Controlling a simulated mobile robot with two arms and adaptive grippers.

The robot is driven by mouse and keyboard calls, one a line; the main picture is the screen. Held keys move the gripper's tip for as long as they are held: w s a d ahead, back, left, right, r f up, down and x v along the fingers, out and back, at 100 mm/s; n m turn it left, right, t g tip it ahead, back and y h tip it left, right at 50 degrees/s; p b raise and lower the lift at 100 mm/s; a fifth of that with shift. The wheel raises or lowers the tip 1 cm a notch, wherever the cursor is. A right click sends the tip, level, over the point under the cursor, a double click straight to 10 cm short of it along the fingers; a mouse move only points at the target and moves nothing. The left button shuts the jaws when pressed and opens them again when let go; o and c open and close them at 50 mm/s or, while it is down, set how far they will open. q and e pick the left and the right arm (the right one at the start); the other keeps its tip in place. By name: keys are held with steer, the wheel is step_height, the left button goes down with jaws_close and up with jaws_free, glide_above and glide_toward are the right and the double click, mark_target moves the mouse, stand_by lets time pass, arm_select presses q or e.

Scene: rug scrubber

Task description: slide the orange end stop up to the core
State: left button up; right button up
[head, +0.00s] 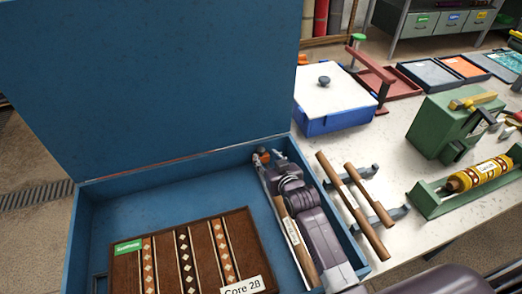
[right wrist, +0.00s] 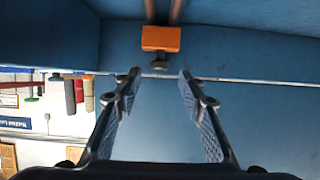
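The orange end stop (head: 263,155) is a small block at the far right corner of the open blue case (head: 180,182). In the right wrist view the end stop (right wrist: 160,39) sits across two thin parallel rods, with a dark round knob on its near face. A brown cylinder with a white label, seemingly the core (head: 296,243), lies nearer along the rods, partly hidden by my arm. My right gripper (head: 279,156) is open and empty beside the end stop. In the right wrist view the gripper's fingers (right wrist: 156,84) are spread apart, short of the block. My left gripper is not in view.
A patterned board (head: 184,254) lies in the case, and the tall blue lid (head: 150,70) stands open behind. Right of the case are wooden rods on a rack (head: 352,208), a blue box (head: 335,120), a green press (head: 450,125) and a yellow roll (head: 480,175).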

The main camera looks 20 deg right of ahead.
mark_target(262, 151)
steer(key=shift+x, duration=2.3)
jaws_close()
